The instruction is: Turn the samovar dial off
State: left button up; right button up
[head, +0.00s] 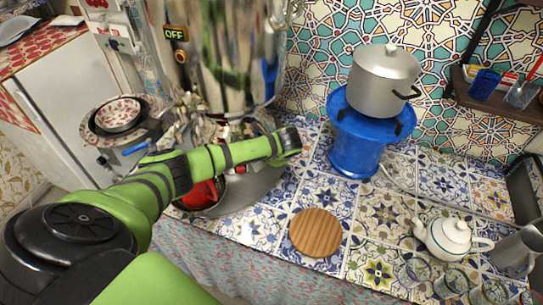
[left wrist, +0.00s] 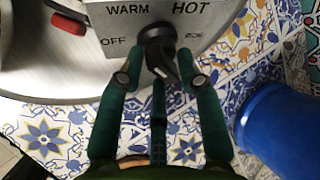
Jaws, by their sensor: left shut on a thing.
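The shiny metal samovar (head: 232,45) stands at the back left of the tiled counter in the head view. A dark tag with yellow letters reading OFF (head: 175,33) shows in front of its body. In the left wrist view a grey panel is marked OFF, WARM and HOT. Its black dial (left wrist: 156,36) has a grip that slants down to the right. My left gripper (left wrist: 159,60) is shut on the dial, with one finger on each side. In the head view my green arm hides the dial and the gripper. My right gripper is not in view.
A red switch (left wrist: 67,22) sits left of the panel. A blue stove (head: 356,150) with a metal pot (head: 382,80) stands to the right. A wooden disc (head: 315,232), a white teapot (head: 449,238) and several glasses are on the counter. Bare tiles lie between disc and teapot.

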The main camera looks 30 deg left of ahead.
pick_arm(q)
jog(key=shift+d+n+t+p, duration=0.1)
jog(key=shift+n+t+p, duration=0.55)
jog(key=shift+n, duration=0.55)
jog(key=shift+f+n+t+y, duration=0.1)
jog(key=shift+n+t+y, duration=0.3)
jog(key=shift+n, duration=0.3)
jog(key=shift+d+f+n, duration=0.1)
jog(key=shift+n, duration=0.7)
jog(key=n+t+y+b, duration=0.1)
jog(key=n, duration=0.2)
jog(key=shift+f, duration=0.1)
jog(key=shift+w+n+t+y+b, duration=0.15)
jog(key=shift+n+t+y+b, duration=0.3)
jog(key=shift+n, duration=0.45)
jog(key=shift+r, duration=0.2)
jog(key=o, duration=0.9)
jog(key=shift+f+y, duration=0.1)
jog(key=shift+y, duration=0.15)
